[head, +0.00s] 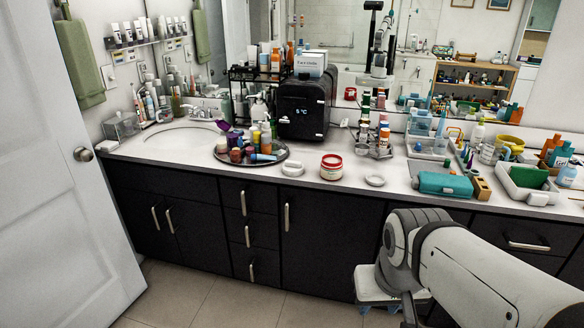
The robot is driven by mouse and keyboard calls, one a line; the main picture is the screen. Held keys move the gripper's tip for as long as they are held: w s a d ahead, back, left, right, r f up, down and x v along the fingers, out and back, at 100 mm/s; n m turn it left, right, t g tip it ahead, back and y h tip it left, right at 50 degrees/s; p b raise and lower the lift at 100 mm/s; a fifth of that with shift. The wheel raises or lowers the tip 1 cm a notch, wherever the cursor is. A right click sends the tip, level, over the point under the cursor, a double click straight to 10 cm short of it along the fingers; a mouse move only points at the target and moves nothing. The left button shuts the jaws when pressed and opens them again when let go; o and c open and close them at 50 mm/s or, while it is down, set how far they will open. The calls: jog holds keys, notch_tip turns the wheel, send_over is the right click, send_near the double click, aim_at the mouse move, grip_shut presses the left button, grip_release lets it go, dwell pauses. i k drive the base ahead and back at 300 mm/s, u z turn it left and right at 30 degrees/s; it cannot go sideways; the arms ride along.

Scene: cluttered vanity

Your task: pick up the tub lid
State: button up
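A low, round white piece (375,180) lies flat near the counter's front edge and looks like the tub lid, though I cannot be sure. To its left stands an upright white tub (331,168) with a red rim and a label. I cannot tell whether the red top is a lid or an open rim. My white arm fills the lower right, in front of the cabinets.
A small white roll-like piece (292,168) lies left of the tub. Further left is a dark round tray (222,158) crowded with bottles. A black mini fridge (305,108) stands behind. A teal case (445,184) and filled bins crowd the right. The counter around the round white piece is clear.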

aim_at(292, 169)
jog(key=u, duration=0.5)
jog(key=i, duration=1.6)
jog(key=z, duration=0.4)
jog(key=i, duration=0.5)
jog(key=z, duration=0.55)
